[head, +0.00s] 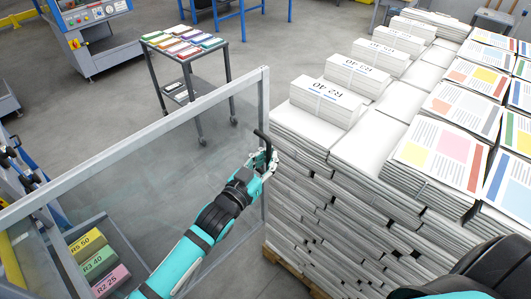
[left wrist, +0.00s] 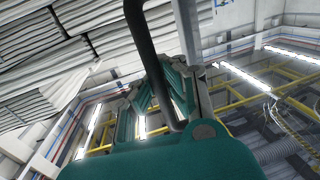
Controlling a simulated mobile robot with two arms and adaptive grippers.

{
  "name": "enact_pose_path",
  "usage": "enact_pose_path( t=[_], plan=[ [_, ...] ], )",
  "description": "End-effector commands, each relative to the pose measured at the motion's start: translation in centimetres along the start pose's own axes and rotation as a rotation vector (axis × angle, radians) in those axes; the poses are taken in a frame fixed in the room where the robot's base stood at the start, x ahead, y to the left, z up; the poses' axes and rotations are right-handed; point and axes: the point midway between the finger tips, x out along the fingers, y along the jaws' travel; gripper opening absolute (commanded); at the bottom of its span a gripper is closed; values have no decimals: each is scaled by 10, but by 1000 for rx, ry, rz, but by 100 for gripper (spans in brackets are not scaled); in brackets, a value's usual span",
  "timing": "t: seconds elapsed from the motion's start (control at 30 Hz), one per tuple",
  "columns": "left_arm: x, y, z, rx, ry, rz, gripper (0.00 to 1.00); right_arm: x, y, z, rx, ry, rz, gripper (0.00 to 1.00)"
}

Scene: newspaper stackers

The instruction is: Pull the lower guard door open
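The lower guard door (head: 264,100) is a clear panel in a grey metal frame, crossing the left half of the head view. Its black bar handle (head: 262,136) is on the right-hand upright. My left gripper (head: 264,160) is at this handle, with its fingers around the bar, partly hidden by the hand. In the left wrist view the black handle (left wrist: 144,45) runs down between the fingers of the gripper (left wrist: 170,90), close to the palm. My right gripper is not in view.
A pallet of stacked newspapers (head: 330,215) stands close to the right of the handle. Open grey floor (head: 290,45) lies beyond the door.

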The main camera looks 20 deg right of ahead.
Motion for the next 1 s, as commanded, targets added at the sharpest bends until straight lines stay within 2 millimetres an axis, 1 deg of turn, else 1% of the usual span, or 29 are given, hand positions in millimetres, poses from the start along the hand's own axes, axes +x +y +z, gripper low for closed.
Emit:
enact_pose_path(
  t=[0.03,0.2,0.23,0.4,0.5,0.67,0.8,0.87,0.97,1.0],
  plan=[
    [-2,-3,5,1,-10,-5,0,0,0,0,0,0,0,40],
    [-2,-3,5,2,-10,-5,0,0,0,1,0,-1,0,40],
    [-2,-3,5,2,-10,-5,2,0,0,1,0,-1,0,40],
    [-1,-2,4,1,-7,-4,24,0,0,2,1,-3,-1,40],
    [-1,-2,3,1,-5,-3,36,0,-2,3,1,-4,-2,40],
    [0,-1,1,1,-2,-2,36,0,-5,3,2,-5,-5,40],
    [-3,-1,1,0,-2,-2,36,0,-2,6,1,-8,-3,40],
    [-7,-1,2,0,-2,-2,36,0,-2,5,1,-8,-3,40],
    [-21,-1,2,0,-2,-2,36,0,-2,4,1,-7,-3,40],
    [-29,-1,2,0,-3,-2,36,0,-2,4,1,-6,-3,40]
  ],
)
